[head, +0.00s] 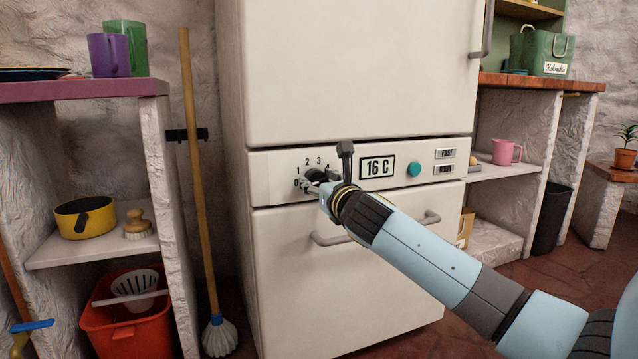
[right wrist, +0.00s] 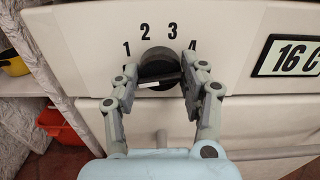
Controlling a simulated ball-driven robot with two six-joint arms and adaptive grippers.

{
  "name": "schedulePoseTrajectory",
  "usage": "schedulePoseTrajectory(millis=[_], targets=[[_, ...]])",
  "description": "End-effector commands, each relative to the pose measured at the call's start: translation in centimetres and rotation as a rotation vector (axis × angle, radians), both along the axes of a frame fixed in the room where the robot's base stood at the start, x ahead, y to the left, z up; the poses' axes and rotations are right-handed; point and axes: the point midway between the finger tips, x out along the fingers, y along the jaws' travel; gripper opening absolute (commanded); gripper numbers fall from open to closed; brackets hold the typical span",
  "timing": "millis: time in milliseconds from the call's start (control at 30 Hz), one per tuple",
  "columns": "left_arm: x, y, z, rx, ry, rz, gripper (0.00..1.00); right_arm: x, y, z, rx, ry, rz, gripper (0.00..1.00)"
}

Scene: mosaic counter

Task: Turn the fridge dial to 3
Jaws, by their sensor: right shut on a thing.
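The fridge (head: 350,75) is a cream cabinet with a control strip across its front. The dark round dial (head: 315,173) sits at the strip's left, with printed numbers around it. In the right wrist view the dial (right wrist: 158,62) shows under 1, 2, 3 and 4. My right gripper (head: 311,181) is at the dial. In the right wrist view its fingers (right wrist: 163,79) are shut on the dial, one on each side. My left gripper is not in view.
A display (head: 377,167) reading 16 C and a teal button (head: 414,169) are right of the dial. A mop (head: 195,150) stands left of the fridge, beside a shelf unit (head: 90,245).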

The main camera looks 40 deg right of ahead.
Motion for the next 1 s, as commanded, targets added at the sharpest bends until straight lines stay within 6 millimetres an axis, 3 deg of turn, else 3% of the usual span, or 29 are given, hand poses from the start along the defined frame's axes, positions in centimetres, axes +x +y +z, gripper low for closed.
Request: schedulePoseTrajectory(millis=[467,1000], targets=[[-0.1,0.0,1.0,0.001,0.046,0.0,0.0,0.0,0.0,0.1,0.081,-0.019,0.001,0.11],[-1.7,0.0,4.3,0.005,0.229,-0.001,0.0,0.0,0.0,0.0,0.53,-0.126,0.0,0.11]])
